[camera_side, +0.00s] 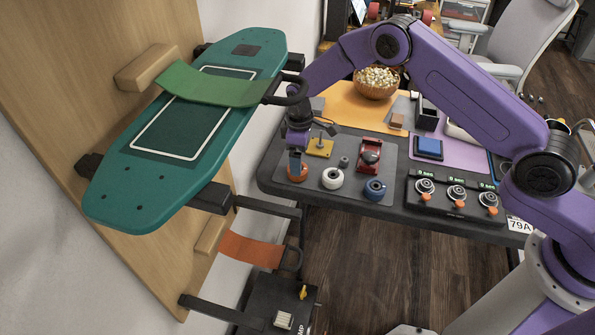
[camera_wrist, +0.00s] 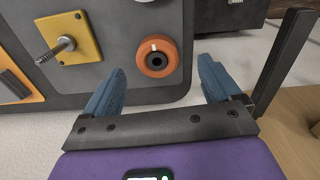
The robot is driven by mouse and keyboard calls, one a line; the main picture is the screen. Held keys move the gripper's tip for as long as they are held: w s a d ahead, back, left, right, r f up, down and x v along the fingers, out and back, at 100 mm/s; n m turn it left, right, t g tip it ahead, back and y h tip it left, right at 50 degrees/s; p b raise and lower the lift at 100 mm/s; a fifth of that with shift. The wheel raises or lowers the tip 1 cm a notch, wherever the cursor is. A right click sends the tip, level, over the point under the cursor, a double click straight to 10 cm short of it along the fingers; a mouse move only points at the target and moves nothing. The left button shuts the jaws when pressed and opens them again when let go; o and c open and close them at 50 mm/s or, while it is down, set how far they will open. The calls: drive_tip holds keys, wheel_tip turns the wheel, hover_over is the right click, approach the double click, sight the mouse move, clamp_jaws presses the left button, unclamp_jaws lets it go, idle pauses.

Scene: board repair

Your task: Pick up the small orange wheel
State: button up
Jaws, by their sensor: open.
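The small orange wheel (camera_wrist: 145,62) has a black hub and lies flat near the edge of a dark grey mat (camera_wrist: 120,98) in the wrist view. My gripper (camera_wrist: 160,66) is open, with its two blue fingers spread wide. The wheel appears in the gap between the fingertips, slightly nearer the left one, and nothing is held. In the side view, the wheel (camera_side: 297,177) shows partly at the mat's left end, with my gripper (camera_side: 296,165) pointing down right over it and hiding part of it. The exact height between them is unclear.
A white wheel (camera_side: 332,179) and a blue wheel (camera_side: 375,189) lie to the right on the mat. A green skateboard deck (camera_side: 180,125) hangs on the wall at left.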

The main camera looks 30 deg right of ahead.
drive_tip(key=shift+w+f, duration=0.2)
drive_tip(key=shift+f, duration=1.25)
drive_tip(key=shift+w+f, duration=0.2)
drive_tip(key=shift+f, duration=1.25)
drive_tip(key=c, duration=1.1)
